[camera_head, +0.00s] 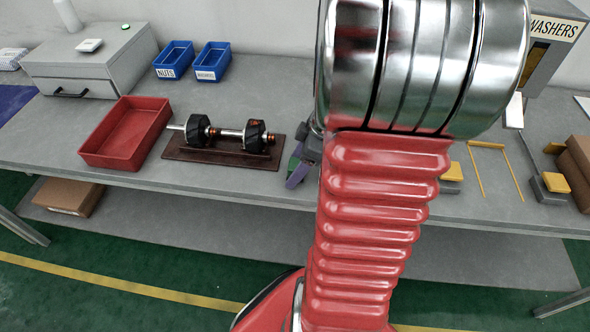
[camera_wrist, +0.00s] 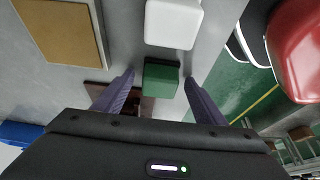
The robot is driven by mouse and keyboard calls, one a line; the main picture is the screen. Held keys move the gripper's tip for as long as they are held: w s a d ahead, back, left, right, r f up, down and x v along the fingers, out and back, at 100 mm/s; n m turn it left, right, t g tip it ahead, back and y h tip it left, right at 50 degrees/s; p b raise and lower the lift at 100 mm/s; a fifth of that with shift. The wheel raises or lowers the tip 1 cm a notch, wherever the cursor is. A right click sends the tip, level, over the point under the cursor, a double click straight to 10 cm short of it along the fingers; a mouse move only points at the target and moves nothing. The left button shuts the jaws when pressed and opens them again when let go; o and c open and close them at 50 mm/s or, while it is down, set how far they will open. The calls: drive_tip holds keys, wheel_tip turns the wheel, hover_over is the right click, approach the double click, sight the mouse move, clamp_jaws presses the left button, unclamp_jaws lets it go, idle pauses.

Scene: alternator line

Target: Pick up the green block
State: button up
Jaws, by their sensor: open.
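The green block (camera_wrist: 161,78) sits on the grey table in the wrist view, beyond and between my two purple fingertips. My gripper (camera_wrist: 159,79) is open, with a visible gap on each side of the block. I cannot tell how far the tips are above the table. In the head view my gripper (camera_head: 297,175) is mostly hidden behind my red arm. A small patch of the green block (camera_head: 292,166) shows beside a purple finger there.
A white block (camera_wrist: 173,22) stands close to the green one. A dumbbell-like rotor assembly (camera_head: 230,134) lies on a brown board (camera_head: 212,156) to the left. A red tray (camera_head: 124,134) and blue bins (camera_head: 174,60) are farther left. The table's front edge is near the gripper.

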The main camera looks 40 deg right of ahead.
sight(296, 164)
drive_tip(key=c, duration=1.1)
drive_tip(key=shift+r, duration=0.1)
drive_tip(key=shift+c, duration=0.2)
wheel_tip(296, 164, up, 10)
drive_tip(key=shift+f, duration=0.1)
idle(0.5)
